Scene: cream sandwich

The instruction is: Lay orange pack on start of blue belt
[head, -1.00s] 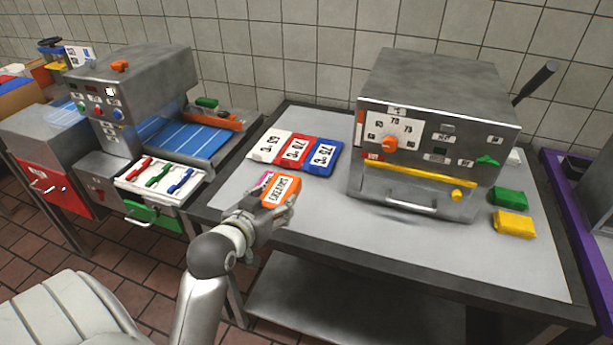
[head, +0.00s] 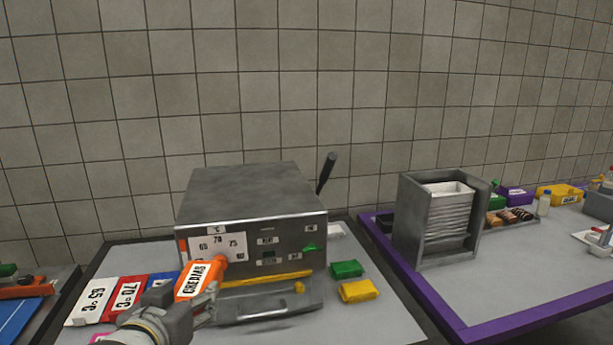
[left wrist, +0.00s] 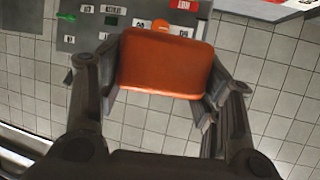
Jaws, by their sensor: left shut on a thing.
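The orange pack (head: 203,278), with a white label reading CREAM, is held up in my left gripper (head: 205,300). In the head view it overlaps the left front of the grey oven-like machine. In the left wrist view the orange pack (left wrist: 163,62) sits between the two dark fingers of my left gripper (left wrist: 163,85), which are shut on its sides. Part of the blue belt (head: 22,318) shows at the bottom left corner, well left of my gripper; the rest is out of frame. My right gripper is not in view.
The grey machine (head: 250,200) stands on the grey table, with a green pack (head: 346,269) and a yellow pack (head: 359,291) at its right. White, red and blue temperature cards lie left of my gripper. A purple-edged table (head: 480,328) with a tray dispenser (head: 437,220) is at the right.

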